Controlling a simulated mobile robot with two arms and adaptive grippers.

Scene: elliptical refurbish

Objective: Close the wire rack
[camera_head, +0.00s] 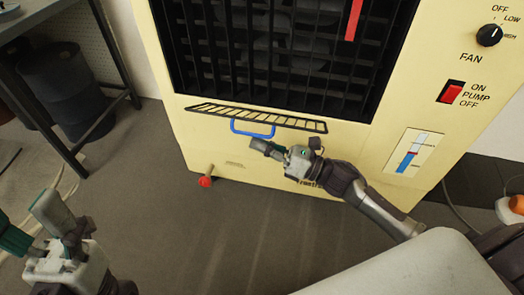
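The wire rack (255,118) is a narrow black grid panel that sticks out from the cream cooler's front, just below the large dark opening. A blue U-shaped handle (252,134) hangs from its front edge. My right gripper (262,147) is just below and to the right of the handle, its fingers pointing left. One finger shows clearly and the other is mostly hidden; I cannot tell whether it touches the handle. My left gripper (28,222) is at the lower left, above the floor, well away from the rack, with its fingers apart and empty.
The cream cooler (210,150) fills the centre, with a black fan knob (489,35), a red pump switch (453,93) and a blue gauge (408,160). A red-tipped spout (205,181) sticks out low on its front. A table and dark barrel (68,88) stand left. The middle floor is clear.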

